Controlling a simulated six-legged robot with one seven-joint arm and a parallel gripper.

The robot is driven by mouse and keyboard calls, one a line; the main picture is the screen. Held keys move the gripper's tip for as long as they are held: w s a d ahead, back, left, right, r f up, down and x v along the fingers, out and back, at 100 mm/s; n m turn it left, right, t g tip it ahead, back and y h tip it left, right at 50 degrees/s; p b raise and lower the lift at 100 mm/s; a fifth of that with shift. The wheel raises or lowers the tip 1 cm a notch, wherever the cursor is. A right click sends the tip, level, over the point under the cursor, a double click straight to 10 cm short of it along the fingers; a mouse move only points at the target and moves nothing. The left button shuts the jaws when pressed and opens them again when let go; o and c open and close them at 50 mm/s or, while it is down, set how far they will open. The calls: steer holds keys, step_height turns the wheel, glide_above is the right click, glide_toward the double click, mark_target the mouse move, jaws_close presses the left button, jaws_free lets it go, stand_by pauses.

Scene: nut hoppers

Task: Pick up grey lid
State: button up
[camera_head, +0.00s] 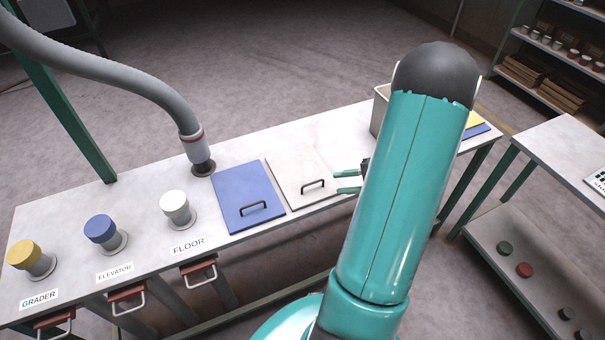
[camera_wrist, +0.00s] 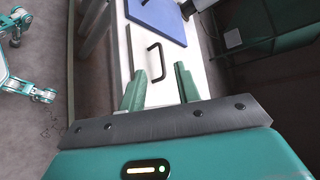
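The pale grey-white lid (camera_head: 292,165) lies flat on the bench, to the right of a blue lid (camera_head: 241,190). Its dark bar handle (camera_head: 313,186) stands near its front edge. In the wrist view the handle (camera_wrist: 156,61) shows just beyond my fingertips, roughly between them. My gripper (camera_head: 337,181) is open and empty, just right of the pale lid, with its two green fingers apart and pointing left toward the handle. The fingers (camera_wrist: 159,70) also show apart in the wrist view. I cannot tell their exact height above the bench.
A grey hose (camera_head: 110,75) meets the bench behind the blue lid. Yellow, blue and white capped ports (camera_head: 175,207) stand on the left. A box (camera_head: 380,110) sits behind my arm. A second table (camera_head: 560,155) stands at right.

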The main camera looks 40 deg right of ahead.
steer(key=x, duration=0.9)
steer(key=shift+w+a+f, duration=0.15)
steer(key=shift+w+f, duration=0.05)
steer(key=shift+w, duration=0.15)
steer(key=shift+c, duration=0.4)
jaws_close()
